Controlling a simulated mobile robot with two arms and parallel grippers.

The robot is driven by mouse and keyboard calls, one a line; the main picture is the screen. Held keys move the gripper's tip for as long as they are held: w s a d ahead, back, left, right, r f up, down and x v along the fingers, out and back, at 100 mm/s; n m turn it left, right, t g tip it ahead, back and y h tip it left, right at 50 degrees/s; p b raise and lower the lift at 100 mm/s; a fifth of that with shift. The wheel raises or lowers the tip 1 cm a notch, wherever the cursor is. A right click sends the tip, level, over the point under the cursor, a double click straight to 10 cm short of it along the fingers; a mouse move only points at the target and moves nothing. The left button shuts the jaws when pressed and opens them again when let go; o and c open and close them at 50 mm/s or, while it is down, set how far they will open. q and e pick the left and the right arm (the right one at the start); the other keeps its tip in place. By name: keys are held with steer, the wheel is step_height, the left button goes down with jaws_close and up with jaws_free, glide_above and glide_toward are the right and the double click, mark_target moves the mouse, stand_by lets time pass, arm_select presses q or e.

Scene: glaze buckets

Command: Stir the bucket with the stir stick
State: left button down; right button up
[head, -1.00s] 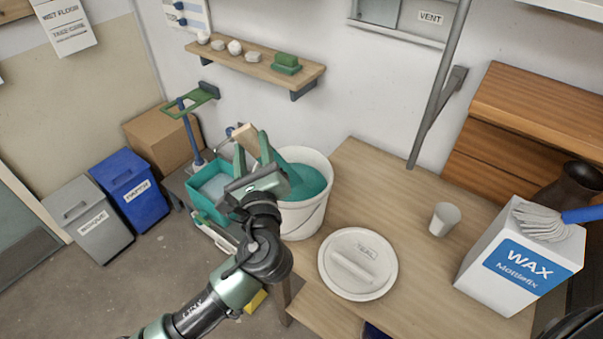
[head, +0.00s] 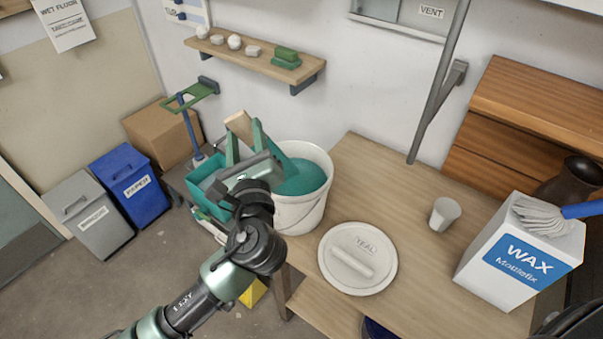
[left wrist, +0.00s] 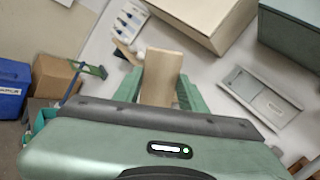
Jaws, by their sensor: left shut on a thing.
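The bucket (head: 303,212) is white with teal glaze (head: 305,178) inside. It stands at the left end of the wooden table, uncovered. My left gripper (head: 246,143) is at the bucket's left side in the head view, overlapping its rim in the picture. It is shut on the stir stick (head: 239,124), a flat pale wooden stick whose end sticks out past the fingers. The stick also shows between the fingers in the left wrist view (left wrist: 161,76). My gripper hides the rest of the stick, so I cannot tell whether it touches the glaze. My right gripper is not in view.
A white lid (head: 358,274) marked TEAL lies in front of the bucket. A teal tub (head: 200,172) stands left of it. A white cup (head: 444,213) and a WAX box (head: 515,262) with a brush (head: 543,217) are at right. A shelf (head: 270,67) hangs behind.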

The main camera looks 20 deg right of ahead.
mark_target(242, 116)
arm_select(q)
steer(key=shift+r, duration=2.5)
